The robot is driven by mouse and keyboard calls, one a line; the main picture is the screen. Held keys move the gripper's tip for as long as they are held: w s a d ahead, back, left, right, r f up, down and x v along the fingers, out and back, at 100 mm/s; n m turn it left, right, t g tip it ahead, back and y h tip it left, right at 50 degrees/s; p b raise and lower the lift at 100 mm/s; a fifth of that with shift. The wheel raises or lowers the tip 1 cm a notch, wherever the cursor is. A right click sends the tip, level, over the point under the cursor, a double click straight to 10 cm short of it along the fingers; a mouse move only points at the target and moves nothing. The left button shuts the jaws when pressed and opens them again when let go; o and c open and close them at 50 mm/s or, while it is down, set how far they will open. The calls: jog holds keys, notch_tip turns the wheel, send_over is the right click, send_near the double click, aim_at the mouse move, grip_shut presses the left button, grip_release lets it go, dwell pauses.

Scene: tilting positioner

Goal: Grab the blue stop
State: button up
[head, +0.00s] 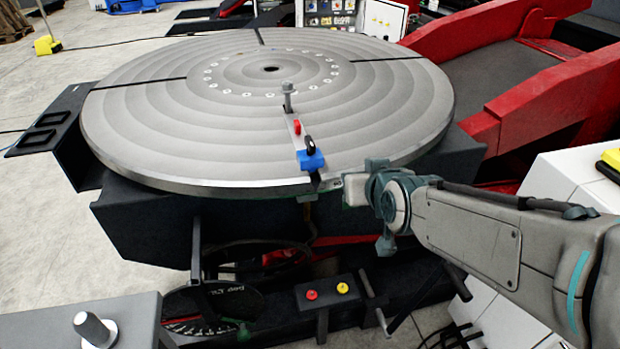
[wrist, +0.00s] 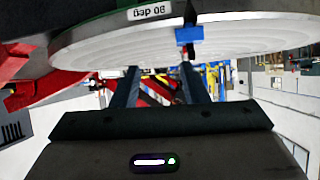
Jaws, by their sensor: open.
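The blue stop (head: 311,160) is a small block near the front rim of the round grey turntable (head: 180,130), at the outer end of a radial slot. A black knob (head: 309,144) stands just behind it. In the wrist view the blue stop (wrist: 189,34) hangs at the disc's edge, as that picture is upside down. My gripper (wrist: 159,70) has its two dark fingers apart and nothing visible between them. In the head view it is beside the rim, just right of and below the stop, apart from it, and its fingers are hard to make out.
A red piece (head: 297,127) and an upright bolt (head: 287,96) stand along the same slot. Red and yellow buttons (head: 327,291) sit below the turntable's front. A large red frame (head: 550,110) rises at right. The disc's left side is clear.

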aim_at(313, 153)
jog(key=w+a+f+t+y+b, duration=0.1)
jog(key=w+a+t+b, duration=0.1)
jog(key=w+a+b, duration=0.1)
jog(key=w+a+f+n+t+y+b, duration=0.1)
jog(key=w+a+f+t+b, duration=0.1)
jog(key=w, duration=0.3)
jog(key=w+a+f+t+y+b, duration=0.1)
jog(key=w+a+b, duration=0.3)
jog(key=shift+w+f+t+b, duration=0.3)
jog(key=shift+f+t, duration=0.1)
jog(key=x, duration=0.4)
jog(key=shift+f, duration=0.3)
jog(key=shift+w+a, duration=0.2)
jog(key=shift+w, duration=0.45)
jog(key=shift+r, duration=0.15)
grip_shut()
